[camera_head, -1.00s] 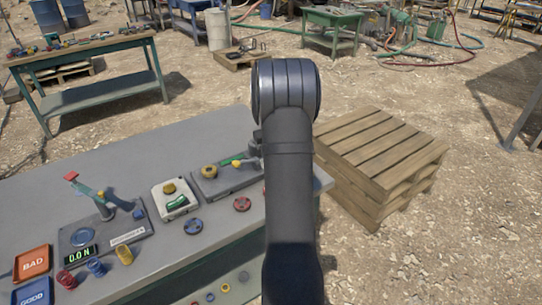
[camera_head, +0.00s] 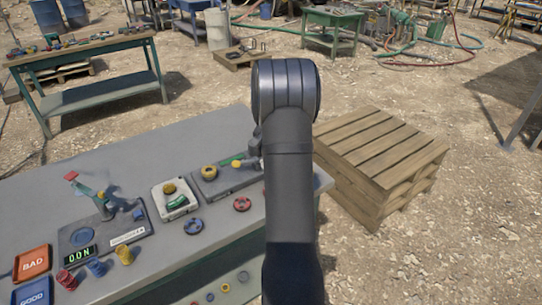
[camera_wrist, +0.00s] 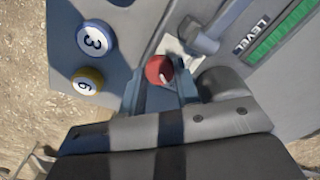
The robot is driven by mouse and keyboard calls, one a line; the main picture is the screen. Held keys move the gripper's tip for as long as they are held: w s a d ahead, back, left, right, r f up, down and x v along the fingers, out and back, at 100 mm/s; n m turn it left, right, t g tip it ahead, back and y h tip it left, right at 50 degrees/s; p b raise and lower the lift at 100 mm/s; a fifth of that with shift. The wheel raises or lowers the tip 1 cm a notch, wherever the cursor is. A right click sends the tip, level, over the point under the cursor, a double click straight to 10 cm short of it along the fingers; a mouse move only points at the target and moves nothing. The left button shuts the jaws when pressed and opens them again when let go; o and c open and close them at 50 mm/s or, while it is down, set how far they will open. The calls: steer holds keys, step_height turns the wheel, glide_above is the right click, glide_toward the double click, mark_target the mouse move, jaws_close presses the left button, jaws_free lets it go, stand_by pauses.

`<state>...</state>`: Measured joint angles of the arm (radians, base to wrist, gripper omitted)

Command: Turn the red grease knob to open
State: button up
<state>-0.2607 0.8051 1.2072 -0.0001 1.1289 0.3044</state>
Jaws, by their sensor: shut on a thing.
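The red grease knob (camera_wrist: 158,70) shows in the wrist view as a round red cap with a pale mark on its top. My gripper (camera_wrist: 165,88) reaches up to it from below and is shut on it; the jaws' contact with its sides is partly hidden. In the head view my own arm hides the knob and most of the gripper. A white label lies just beside the knob in the wrist view.
A LEVEL panel (camera_wrist: 245,45) with a green gauge and a grey bracket (camera_wrist: 198,38) lie close right of the knob. Blue (camera_wrist: 97,38) and yellow (camera_wrist: 87,80) numbered discs lie left. A red handwheel (camera_head: 242,204) is on the bench (camera_head: 130,160). Stacked pallets (camera_head: 385,150) stand right.

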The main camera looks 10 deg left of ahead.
stand_by(0.4)
steer(key=o, duration=1)
step_height(320, 180, up, 17)
steer(key=shift+r, duration=0.2)
steer(key=shift+f, duration=0.1)
step_height(320, 180, down, 17)
steer(key=shift+f, duration=0.15)
stand_by(0.5)
